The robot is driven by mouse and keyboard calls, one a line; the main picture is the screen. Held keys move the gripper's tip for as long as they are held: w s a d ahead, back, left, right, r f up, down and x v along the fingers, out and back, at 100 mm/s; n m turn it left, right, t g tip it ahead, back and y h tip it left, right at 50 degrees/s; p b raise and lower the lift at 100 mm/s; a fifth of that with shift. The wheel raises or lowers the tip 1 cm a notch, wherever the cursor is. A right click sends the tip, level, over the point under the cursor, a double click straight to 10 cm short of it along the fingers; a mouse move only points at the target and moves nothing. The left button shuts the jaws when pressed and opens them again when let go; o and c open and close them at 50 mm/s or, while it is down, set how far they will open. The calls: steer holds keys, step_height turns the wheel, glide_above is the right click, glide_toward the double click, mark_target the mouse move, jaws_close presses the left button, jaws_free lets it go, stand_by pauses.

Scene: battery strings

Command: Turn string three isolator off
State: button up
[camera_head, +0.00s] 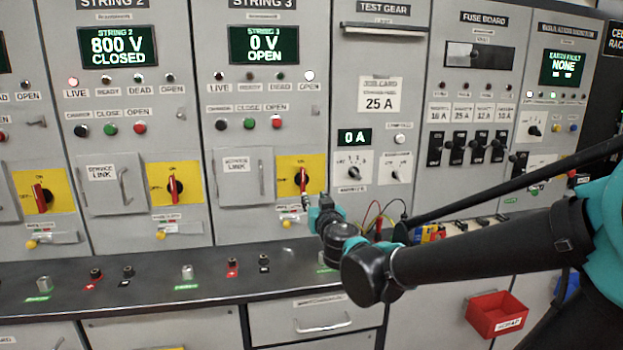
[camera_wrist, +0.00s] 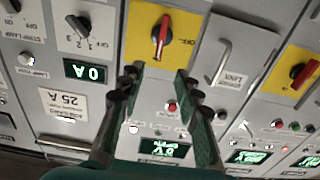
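The string three isolator (camera_head: 302,178) is a red handle on a yellow plate, below the STRING 3 display (camera_head: 264,45), which reads 0 V OPEN. Its handle stands upright, toward the ON mark at the top; the OFF mark is at its left. My gripper (camera_head: 314,203) is just below and in front of it. In the wrist view, which is upside down, the isolator handle (camera_wrist: 162,35) lies beyond the fingertips. My gripper (camera_wrist: 157,74) is open there, with nothing between its fingers. The handle lines up with the gap, apparently without contact.
The string two isolator (camera_head: 174,187) is also upright, under a display (camera_head: 117,46) reading 800 V CLOSED. A string three link door (camera_head: 243,177) with a handle is left of the isolator. A dark ledge (camera_head: 210,272) with terminals runs below. Test leads (camera_head: 375,218) hang near my arm.

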mark_target(303, 179)
steer(key=x, duration=1.7)
steer(key=shift+w+a, duration=0.1)
steer(key=shift+w, duration=0.1)
steer(key=shift+c, duration=0.3)
jaws_close()
